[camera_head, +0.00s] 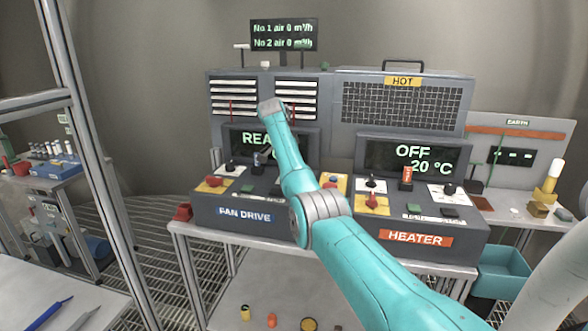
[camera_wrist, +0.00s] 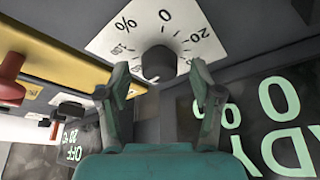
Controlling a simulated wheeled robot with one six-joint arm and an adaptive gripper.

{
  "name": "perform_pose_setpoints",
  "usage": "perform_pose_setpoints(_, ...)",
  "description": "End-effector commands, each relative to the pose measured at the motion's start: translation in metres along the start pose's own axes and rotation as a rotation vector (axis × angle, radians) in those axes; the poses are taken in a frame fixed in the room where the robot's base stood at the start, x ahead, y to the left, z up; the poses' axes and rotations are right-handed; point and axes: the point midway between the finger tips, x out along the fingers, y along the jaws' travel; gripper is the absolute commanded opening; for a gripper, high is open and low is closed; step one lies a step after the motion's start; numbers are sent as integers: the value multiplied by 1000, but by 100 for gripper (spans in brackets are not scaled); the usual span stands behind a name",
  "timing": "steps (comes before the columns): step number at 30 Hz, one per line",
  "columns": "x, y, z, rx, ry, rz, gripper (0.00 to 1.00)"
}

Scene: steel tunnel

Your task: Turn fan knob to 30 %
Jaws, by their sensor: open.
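The fan knob (camera_wrist: 158,63) is a dark round knob on a white scale plate (camera_wrist: 112,42) in the wrist view. The scale shows 0, 20 and %; the knob's pointer is not clear to me. My gripper (camera_wrist: 160,78) is open, with one finger on each side of the knob in the picture; contact cannot be told. The fan display (camera_head: 241,139) is partly covered and reads "REA"; the wrist view shows "DY" and 0 %.
The HEATER unit (camera_head: 415,238) stands to the right, its display (camera_head: 408,158) reading OFF and 20 °C. A red knob (camera_wrist: 10,80) on a yellow plate is left of the fan knob in the wrist view. The overhead display (camera_head: 284,36) shows 0 air for both lines.

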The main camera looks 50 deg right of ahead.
Motion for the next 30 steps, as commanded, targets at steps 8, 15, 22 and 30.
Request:
perform_pose_setpoints(8, -15, 0, 0, 0, 1, -1, 65)
perform_pose_setpoints(15, -61, -1, 0, -1, 0, -3, 65)
perform_pose_setpoints(22, -101, -1, 0, 0, 1, -2, 65)
perform_pose_setpoints(30, -120, 0, 0, 0, 0, 0, 65)
